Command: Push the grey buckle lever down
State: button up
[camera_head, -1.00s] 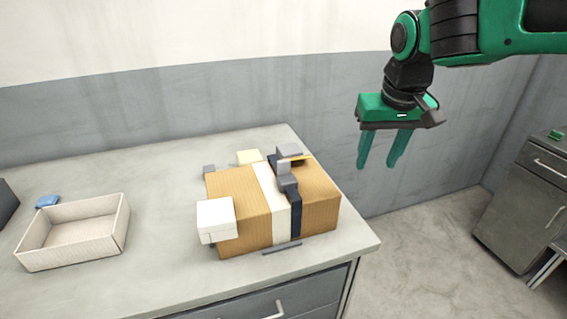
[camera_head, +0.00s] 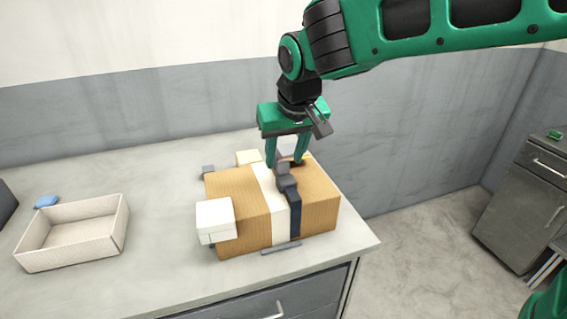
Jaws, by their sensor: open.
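A brown cardboard box (camera_head: 235,190) sits on the counter, with a white band (camera_head: 265,182) and a dark blue strap (camera_head: 294,215) across it. The grey buckle (camera_head: 285,174) sits on the strap on top of the box; its upright lever is partly hidden by my gripper. My gripper (camera_head: 286,163) points down, open, with its green fingers at the buckle, one to its left and one to its right. I cannot tell whether the fingers touch the buckle or stand behind it.
A white block (camera_head: 215,218) stands against the box's front left corner, and a cream block (camera_head: 248,157) is behind the box. An open, empty tray (camera_head: 75,258) and a blue item (camera_head: 47,201) lie at left. Counter between tray and box is clear.

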aim_at(284, 161)
jog(key=shift+x, duration=1.65)
jog(key=c, duration=1.1)
jog(key=shift+o, duration=0.3)
jog(key=shift+w+a+g, duration=0.1)
jog(key=shift+w+g, duration=0.35)
jog(key=shift+g, duration=0.45)
jog(key=shift+w+a+f+g+h, duration=0.15)
jog(key=shift+g+h, duration=0.15)
jog(key=shift+g, duration=0.35)
jog(key=shift+w+d+g+h, duration=0.15)
jog(key=shift+g+h, duration=0.15)
jog(key=shift+g, duration=0.35)
jog(key=shift+a, duration=0.1)
jog(key=o, duration=1)
jog(key=shift+o, duration=0.2)
